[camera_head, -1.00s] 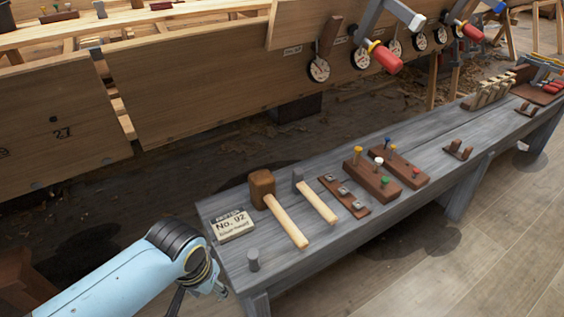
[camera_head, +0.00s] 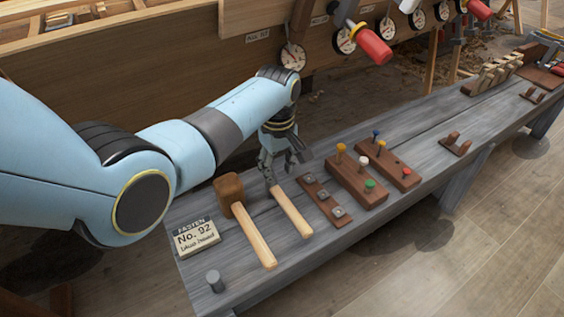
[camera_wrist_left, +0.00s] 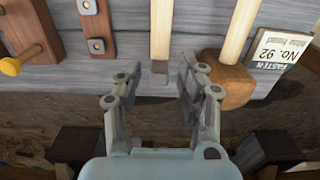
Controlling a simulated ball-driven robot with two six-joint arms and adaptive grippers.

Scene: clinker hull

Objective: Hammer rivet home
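My left gripper (camera_head: 284,168) is open and empty over the grey bench (camera_head: 400,170), at the head end of the small hammer (camera_head: 292,212). In the left wrist view the open fingers (camera_wrist_left: 160,70) stand to either side of its small grey head (camera_wrist_left: 159,67); contact cannot be told. The mallet (camera_head: 252,236), with a brown block head, lies just left of it and also shows in the left wrist view (camera_wrist_left: 228,82). Wooden blocks (camera_head: 357,183) hold coloured-topped pins, perhaps rivets. A card (camera_head: 196,238) reads "FASTEN No. 92". My right gripper is out of view.
A brown strip with square metal plates (camera_head: 325,201) lies right of the hammer. A short grey cylinder (camera_head: 214,281) stands at the near bench end. The planked hull (camera_head: 130,95), with dials and red-handled clamps (camera_head: 372,44), rises behind the bench. Open floor lies in front.

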